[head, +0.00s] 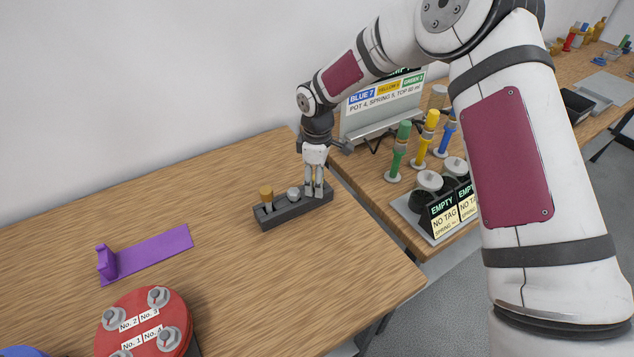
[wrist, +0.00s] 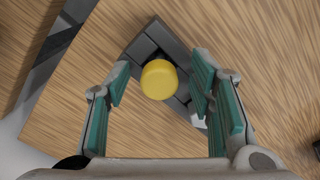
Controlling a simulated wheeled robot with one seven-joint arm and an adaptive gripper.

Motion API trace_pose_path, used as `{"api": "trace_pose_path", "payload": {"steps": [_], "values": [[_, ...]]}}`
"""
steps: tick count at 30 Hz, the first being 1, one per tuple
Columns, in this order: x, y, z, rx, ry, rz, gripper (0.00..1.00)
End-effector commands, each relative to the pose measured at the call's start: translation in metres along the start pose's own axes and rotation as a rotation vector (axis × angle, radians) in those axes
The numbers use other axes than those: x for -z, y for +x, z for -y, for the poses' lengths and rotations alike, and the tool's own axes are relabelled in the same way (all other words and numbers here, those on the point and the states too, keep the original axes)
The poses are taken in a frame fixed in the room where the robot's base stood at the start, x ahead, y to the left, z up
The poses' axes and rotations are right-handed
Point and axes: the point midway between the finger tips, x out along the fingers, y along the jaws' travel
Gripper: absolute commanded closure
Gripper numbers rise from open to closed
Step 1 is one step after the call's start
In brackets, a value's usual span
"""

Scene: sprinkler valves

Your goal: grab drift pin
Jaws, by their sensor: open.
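A dark block (head: 290,212) on the wooden table holds upright tools. My gripper (head: 314,191) points down over the block's right end. In the wrist view my gripper (wrist: 160,92) is open, with a yellow round-topped piece (wrist: 159,80) showing between its fingers. The fingers look apart from that piece. Its shaft is hidden under its top. No label shows which piece is the drift pin.
A purple stand (head: 150,254) and a red round fixture (head: 150,322) with numbered studs lie to the left. Behind on the right, another table carries green, yellow and blue valves (head: 430,130), a sign and black tagged holders (head: 445,205). The table between is clear.

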Motion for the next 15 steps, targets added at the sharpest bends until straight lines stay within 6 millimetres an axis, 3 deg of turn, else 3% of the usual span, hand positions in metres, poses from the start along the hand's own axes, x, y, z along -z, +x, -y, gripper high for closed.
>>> {"api": "trace_pose_path", "payload": {"steps": [5, 12, 15], "values": [[0.0002, 0.0002, -0.0004, -0.001, 0.000, 0.000, 0.51], [0.0002, -0.0001, -0.0003, -0.001, 0.000, 0.000, 1.00], [0.0002, -0.0002, -0.0004, -0.001, 0.000, -0.001, 1.00]]}}
